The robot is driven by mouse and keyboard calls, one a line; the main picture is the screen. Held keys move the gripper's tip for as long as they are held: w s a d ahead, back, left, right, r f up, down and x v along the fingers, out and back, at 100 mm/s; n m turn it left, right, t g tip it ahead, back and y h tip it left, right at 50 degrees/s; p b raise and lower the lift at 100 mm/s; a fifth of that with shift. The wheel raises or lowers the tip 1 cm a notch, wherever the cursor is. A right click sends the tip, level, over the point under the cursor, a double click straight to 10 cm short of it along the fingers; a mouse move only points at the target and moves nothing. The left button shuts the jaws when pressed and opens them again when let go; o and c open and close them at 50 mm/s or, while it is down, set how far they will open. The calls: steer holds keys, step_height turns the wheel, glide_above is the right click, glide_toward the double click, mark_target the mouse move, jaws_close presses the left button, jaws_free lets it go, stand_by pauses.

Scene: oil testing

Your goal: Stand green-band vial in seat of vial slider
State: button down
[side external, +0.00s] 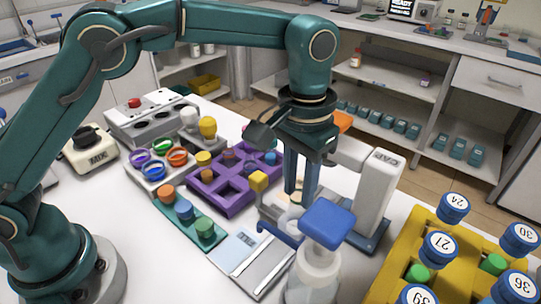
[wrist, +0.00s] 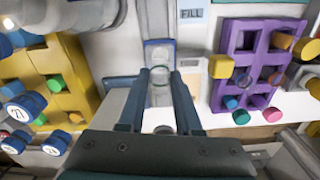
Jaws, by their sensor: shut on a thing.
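My gripper (side external: 299,192) points down over the bench, left of the white upright CAP device. In the wrist view its two fingers (wrist: 161,76) are close together around a small clear vial (wrist: 160,77). Its green band cannot be made out. A pale narrow track (wrist: 160,48), perhaps the vial slider, lies beyond the fingertips near the FILL label. In the side view the fingers hide most of the vial and what is under it, so I cannot tell whether the vial touches a seat.
The CAP device (side external: 377,195) stands close on the right. A purple rack (side external: 232,196) and a green strip with coloured caps (side external: 183,222) lie left. A blue-topped bottle (side external: 326,222) stands in front. A yellow rack (side external: 400,262) with numbered blue caps is at front right.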

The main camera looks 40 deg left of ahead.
mark_target(298, 201)
steer(key=shift+f, duration=1.6)
stand_by(0.6)
stand_by(0.5)
steer(key=c, duration=0.5)
jaws_free()
step_height(298, 201, up, 5)
steer(key=shift+f, duration=0.1)
steer(key=s+a+r+n+t, duration=0.2)
steer(key=s+a+r+t, duration=0.15)
steer(key=a+r, duration=0.75)
steer(key=s+a+f, duration=0.1)
steer(key=s+f, duration=0.1)
steer(key=s, duration=0.2)
steer(key=s+a+f+t, duration=0.1)
steer(key=s+a+f, duration=0.1)
steer(key=s, duration=0.1)
steer(key=s+a+f+t, duration=0.1)
steer(key=s+f, duration=0.1)
steer(key=s, duration=0.2)
steer(key=shift+s+a+f, duration=0.25)
steer(key=shift+s+f, duration=0.1)
